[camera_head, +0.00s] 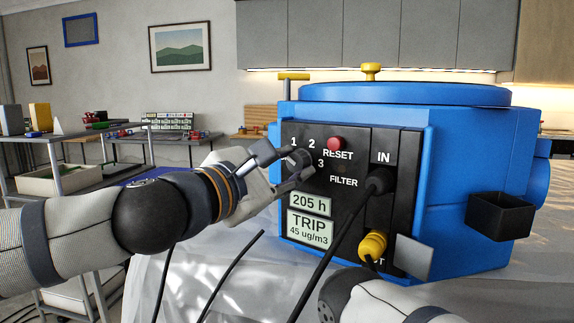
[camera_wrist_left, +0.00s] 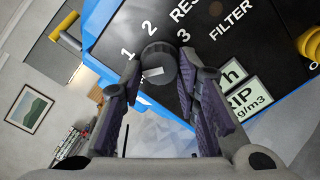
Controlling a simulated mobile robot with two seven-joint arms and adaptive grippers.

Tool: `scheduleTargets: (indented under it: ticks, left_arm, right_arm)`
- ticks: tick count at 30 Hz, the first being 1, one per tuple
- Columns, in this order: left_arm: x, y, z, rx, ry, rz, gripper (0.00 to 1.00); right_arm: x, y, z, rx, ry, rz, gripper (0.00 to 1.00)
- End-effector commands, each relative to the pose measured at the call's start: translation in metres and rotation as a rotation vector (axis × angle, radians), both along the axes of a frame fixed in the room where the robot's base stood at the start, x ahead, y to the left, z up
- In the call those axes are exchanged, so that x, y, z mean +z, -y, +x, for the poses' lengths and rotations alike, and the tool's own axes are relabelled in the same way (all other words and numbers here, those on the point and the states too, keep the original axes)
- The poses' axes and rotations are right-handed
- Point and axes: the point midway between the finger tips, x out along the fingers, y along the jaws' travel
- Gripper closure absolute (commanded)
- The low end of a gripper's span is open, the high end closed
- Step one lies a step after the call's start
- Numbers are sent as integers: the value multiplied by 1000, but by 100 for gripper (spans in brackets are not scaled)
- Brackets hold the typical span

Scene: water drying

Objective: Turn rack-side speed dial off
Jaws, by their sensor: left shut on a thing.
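The speed dial is a round black knob (camera_wrist_left: 158,62) on the dark front panel of a blue machine (camera_head: 470,150). The numbers 1, 2 and 3 are printed around it. A white mark on its face points to the lower left in the left wrist view, away from 2 and 3. My left gripper (camera_head: 297,172) is at the panel, shut on the dial, with one finger on each side in the left wrist view (camera_wrist_left: 162,76).
A red RESET button (camera_head: 337,143) is close to the right of the dial. A black plug (camera_head: 380,180) sits at IN, and a yellow connector (camera_head: 372,246) is below it; cables hang in front. A display (camera_head: 311,229) reads TRIP. Shelving (camera_head: 70,180) stands at the left.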

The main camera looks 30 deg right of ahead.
Motion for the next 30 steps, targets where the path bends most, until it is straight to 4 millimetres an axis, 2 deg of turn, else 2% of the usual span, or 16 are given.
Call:
scheduleTargets:
  ticks: [15,30]
  left_arm:
    - [-1,1,-2,-1,-372,-197,98]
    - [-1,1,-2,0,-512,-272,98]
  right_arm:
    - [4,0,4,0,13,0,60]
    - [5,0,5,-1,17,0,60]
